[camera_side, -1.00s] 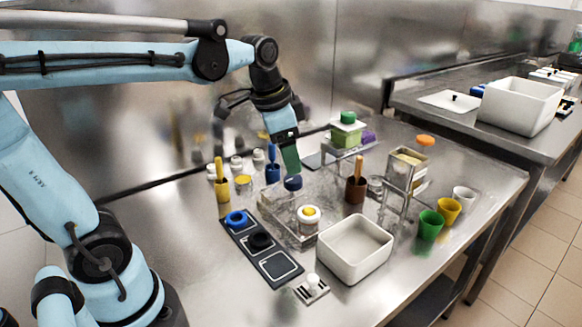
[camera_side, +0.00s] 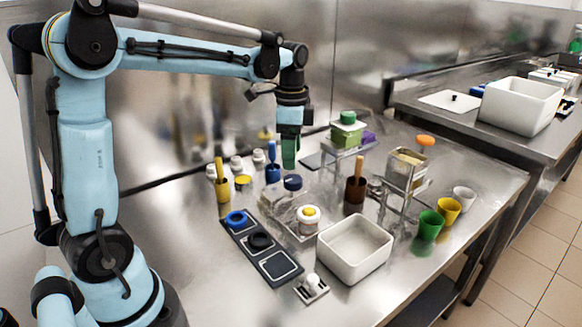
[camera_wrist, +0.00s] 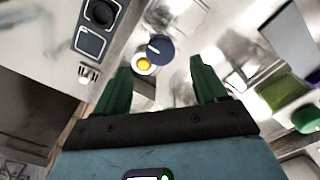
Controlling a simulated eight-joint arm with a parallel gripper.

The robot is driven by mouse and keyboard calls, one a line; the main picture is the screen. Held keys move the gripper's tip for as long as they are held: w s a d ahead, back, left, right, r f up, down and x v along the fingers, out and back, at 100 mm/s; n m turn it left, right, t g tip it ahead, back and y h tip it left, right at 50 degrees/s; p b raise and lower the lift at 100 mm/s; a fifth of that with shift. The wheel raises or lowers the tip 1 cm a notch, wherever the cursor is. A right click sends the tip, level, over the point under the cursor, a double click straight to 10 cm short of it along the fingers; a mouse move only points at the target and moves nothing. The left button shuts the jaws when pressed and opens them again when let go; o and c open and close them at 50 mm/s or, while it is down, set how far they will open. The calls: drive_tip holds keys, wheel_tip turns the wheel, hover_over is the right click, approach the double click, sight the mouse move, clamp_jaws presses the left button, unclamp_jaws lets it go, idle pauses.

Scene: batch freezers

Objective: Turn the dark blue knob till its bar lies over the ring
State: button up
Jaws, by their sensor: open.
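The dark blue knob (camera_side: 293,183) sits on a clear, low housing in the middle of the steel table. In the wrist view the knob (camera_wrist: 160,47) is a round dark disc with a short pale bar mark on its left part. I cannot make out which mark is the ring. My gripper (camera_side: 289,166) hangs just above and behind the knob in the side view, apart from it. In the wrist view my gripper (camera_wrist: 160,65) has its two green fingers wide apart with nothing between them, and the knob shows beyond the fingertips.
A white jar with a yellow top (camera_side: 308,219) stands just in front of the knob. A dark panel (camera_side: 280,267) with a blue ring-shaped piece (camera_side: 236,218) lies front left. A white bin (camera_side: 354,250) is front right; a brown cup (camera_side: 356,188) stands right.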

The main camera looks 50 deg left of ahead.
sight(292, 178)
drive_tip(key=shift+f, duration=3.35)
drive_tip(key=c, duration=1.1)
drive_tip(key=shift+o, duration=0.2)
